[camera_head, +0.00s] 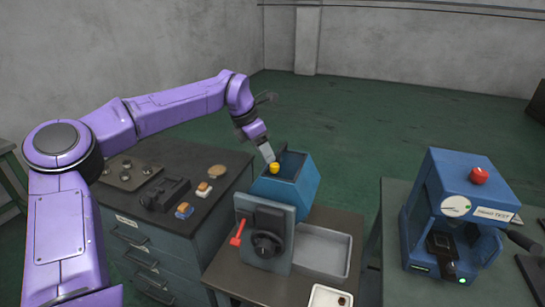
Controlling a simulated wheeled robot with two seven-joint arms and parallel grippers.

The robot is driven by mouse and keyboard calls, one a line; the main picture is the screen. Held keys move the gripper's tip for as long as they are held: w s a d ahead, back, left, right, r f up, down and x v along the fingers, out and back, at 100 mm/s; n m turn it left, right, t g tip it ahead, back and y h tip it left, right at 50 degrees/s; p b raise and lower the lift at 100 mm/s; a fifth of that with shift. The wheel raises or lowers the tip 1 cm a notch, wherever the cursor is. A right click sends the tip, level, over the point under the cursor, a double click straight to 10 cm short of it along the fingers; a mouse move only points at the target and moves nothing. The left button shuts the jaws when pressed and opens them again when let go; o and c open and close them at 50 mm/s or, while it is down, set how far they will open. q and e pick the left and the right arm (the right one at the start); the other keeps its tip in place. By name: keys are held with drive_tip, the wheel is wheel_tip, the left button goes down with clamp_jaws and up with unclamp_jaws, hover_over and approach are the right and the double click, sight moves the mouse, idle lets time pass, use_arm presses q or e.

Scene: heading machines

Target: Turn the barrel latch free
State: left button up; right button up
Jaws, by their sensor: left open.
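A blue machine (301,188) with an open top stands on the middle table. Its grey front plate (286,224) carries a dark round knob (266,245) and a red lever (237,233). A small yellow knob (275,168) sits at the machine's upper left edge. No part is marked as the barrel latch, so I cannot tell which it is. My left gripper (268,155) is open and points down just above the yellow knob. I cannot tell whether they touch. My right gripper is not in view.
A grey tray (322,251) lies right of the front plate, with a small white tray (330,297) in front. A dark drawer bench (160,232) with small parts stands left. A blue head-test machine (459,205) with a red button stands on the right table.

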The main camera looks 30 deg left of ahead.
sight(273, 165)
use_arm(q)
drive_tip(key=x, duration=0.3)
drive_tip(key=w+p+x, duration=0.1)
drive_tip(key=x, duration=0.2)
drive_tip(key=shift+w, duration=0.15)
drive_tip(key=shift+s+r, duration=0.2)
drive_tip(key=shift+s, duration=0.25)
drive_tip(key=shift+c, duration=0.3)
drive_tip(key=shift+a, duration=0.1)
clamp_jaws()
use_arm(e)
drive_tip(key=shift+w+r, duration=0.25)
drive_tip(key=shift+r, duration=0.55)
use_arm(q)
drive_tip(key=shift+f, duration=0.1)
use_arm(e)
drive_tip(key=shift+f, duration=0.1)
